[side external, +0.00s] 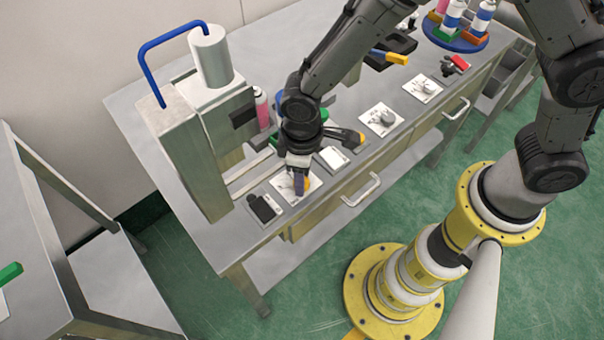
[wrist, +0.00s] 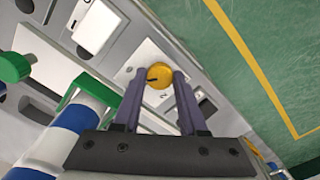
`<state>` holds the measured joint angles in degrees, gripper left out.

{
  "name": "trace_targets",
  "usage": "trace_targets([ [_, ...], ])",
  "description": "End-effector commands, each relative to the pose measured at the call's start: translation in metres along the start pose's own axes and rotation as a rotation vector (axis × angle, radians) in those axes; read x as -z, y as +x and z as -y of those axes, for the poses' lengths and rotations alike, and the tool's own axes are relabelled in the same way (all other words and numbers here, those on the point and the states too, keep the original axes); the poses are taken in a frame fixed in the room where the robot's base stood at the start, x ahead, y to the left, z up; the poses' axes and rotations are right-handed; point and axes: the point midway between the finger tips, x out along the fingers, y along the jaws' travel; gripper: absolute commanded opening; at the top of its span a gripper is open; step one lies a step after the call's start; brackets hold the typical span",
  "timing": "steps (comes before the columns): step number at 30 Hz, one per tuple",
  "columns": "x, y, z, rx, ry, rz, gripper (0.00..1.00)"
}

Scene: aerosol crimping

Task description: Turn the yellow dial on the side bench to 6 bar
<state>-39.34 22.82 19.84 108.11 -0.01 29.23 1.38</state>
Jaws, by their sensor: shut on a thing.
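The yellow dial (wrist: 158,75) sits on a pale square plate (wrist: 140,58) near the bench's front edge. A dark pointer mark on its face runs towards the left in the wrist view. A digit that looks like a 2 shows below the dial; the other scale marks are too small or hidden to read. My gripper (wrist: 160,78) is shut on the dial, one purple-grey finger on each side of it. In the side external view my gripper (side external: 299,184) points down onto the plate, and the dial is mostly hidden behind the fingers.
A black switch (side external: 264,208) and a white-faced plate (side external: 334,158) flank the dial. Grey knobs on plates (side external: 381,119) line the front edge to the right. The tall crimping machine (side external: 190,135) with a blue hose stands behind. A drawer handle (side external: 362,192) juts out below.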

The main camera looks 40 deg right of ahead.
Motion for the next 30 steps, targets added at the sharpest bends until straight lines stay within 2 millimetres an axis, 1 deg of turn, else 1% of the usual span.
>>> trace_targets([
  [6, -0.0003, -0.0008, 0.0002, 0.000, 0.121, 0.001, 0.00],
  [12, 0.0001, -0.0010, 0.0003, 0.000, 0.182, 0.000, 0.00],
  [28, 0.0001, -0.0010, 0.0004, 0.001, 0.207, 0.000, 0.00],
  [29, 0.0001, -0.0010, 0.0004, 0.001, 0.207, 0.000, 0.45],
  [30, 0.0002, -0.0010, 0.0004, 0.001, 0.206, -0.001, 0.52],
])
